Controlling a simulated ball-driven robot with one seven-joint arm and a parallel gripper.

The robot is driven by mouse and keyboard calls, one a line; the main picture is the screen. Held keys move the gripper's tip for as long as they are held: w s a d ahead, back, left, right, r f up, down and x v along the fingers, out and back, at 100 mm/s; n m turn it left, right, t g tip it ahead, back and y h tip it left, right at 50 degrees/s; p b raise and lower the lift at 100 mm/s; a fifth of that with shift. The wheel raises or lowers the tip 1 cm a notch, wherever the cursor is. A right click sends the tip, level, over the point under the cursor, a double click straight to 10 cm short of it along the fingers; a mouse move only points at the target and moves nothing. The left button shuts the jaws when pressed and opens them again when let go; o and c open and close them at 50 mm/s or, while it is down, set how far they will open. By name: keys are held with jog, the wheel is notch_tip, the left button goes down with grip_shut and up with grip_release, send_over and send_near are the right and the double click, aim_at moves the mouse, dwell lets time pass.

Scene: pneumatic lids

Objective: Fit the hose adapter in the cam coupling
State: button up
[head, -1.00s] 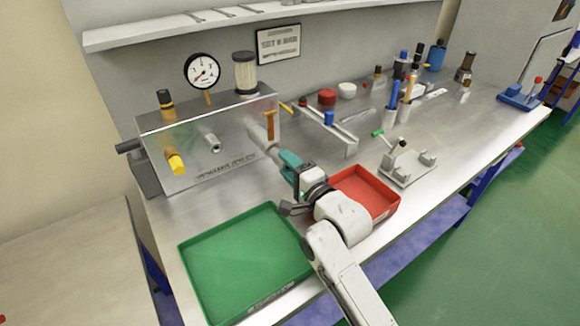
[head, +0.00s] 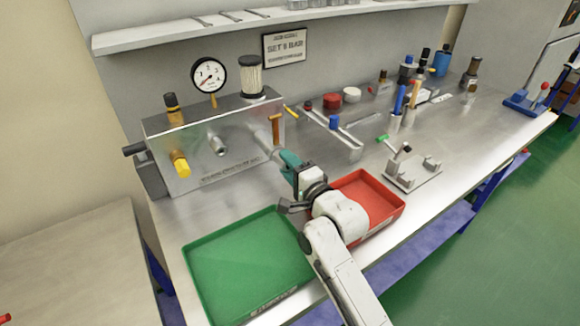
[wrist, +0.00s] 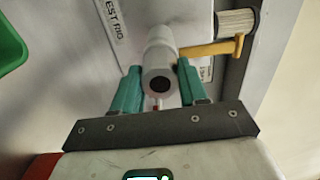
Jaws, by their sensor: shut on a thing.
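The hose adapter is a pale grey cylinder (wrist: 160,80) with a dark round bore facing the wrist camera. My gripper (wrist: 155,82) is shut on it, with one teal finger on each side. In the head view my gripper (head: 283,161) is in front of the right part of the metal box, and the adapter (head: 264,139) points at the box's front. The cam coupling's orange lever (head: 276,128) sticks out there; in the wrist view the lever (wrist: 212,48) lies right of the adapter. The coupling's mouth is hidden behind the adapter, so I cannot tell how far it is inside.
The metal box (head: 195,150) carries a gauge (head: 209,76), a filter (head: 251,78) and yellow-black fittings. A green tray (head: 240,265) and a red tray (head: 378,187) stand at the front. A clamp fixture (head: 412,172) is to the right.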

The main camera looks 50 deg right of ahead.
jog(key=o, duration=1.1)
jog(key=shift+w, duration=0.1)
jog(key=shift+v, duration=3.55)
jog(key=shift+s, duration=0.5)
jog(key=b+v, duration=0.2)
jog(key=v, duration=0.7)
jog(key=shift+s+a, duration=0.2)
jog(key=shift+s, duration=0.15)
